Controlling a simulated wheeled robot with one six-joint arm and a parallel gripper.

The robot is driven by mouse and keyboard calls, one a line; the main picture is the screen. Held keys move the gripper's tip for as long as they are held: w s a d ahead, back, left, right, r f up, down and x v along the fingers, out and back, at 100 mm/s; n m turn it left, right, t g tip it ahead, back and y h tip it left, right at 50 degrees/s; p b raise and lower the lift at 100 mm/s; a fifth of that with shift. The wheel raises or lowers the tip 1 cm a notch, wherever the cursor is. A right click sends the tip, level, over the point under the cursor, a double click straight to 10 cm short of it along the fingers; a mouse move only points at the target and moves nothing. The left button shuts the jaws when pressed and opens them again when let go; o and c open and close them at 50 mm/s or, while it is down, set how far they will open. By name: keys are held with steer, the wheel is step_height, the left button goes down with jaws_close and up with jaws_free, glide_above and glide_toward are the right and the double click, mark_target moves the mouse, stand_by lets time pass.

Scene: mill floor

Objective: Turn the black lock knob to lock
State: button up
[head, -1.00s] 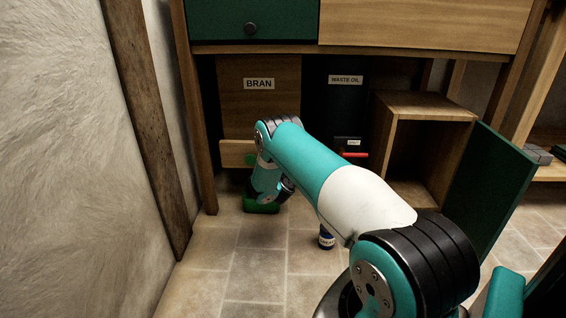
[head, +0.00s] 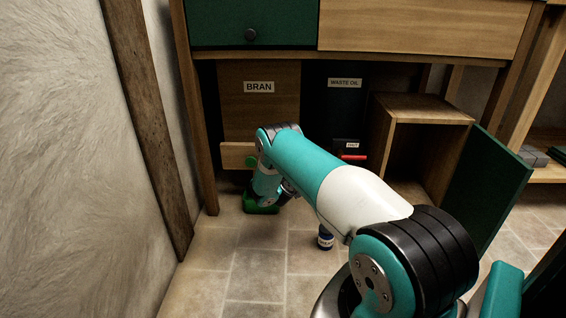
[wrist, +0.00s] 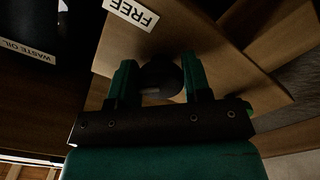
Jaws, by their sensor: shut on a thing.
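The black lock knob (wrist: 160,77) shows in the wrist view as a dark round shape in front of a wooden board (wrist: 235,85). My gripper (wrist: 158,66) has one dark green finger on each side of the knob and is shut on it. A white label reading FREE (wrist: 132,12) is upside down above the knob. In the head view my arm hides the knob and the gripper's fingertips. Which way the knob points cannot be told.
The BRAN bin (head: 259,110) stands under the bench beside the dark WASTE OIL container (head: 345,103). An open wooden cabinet (head: 430,107) stands right; a rough wall (head: 60,150) is close on the left.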

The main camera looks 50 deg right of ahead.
steer(key=n, duration=0.4)
steer(key=shift+s+n+p, duration=0.1)
steer(key=shift+n+p, duration=0.2)
steer(key=shift+p, duration=0.05)
steer(key=shift+d+n, duration=0.1)
steer(key=shift+n, duration=2.2)
steer(key=o, duration=0.9)
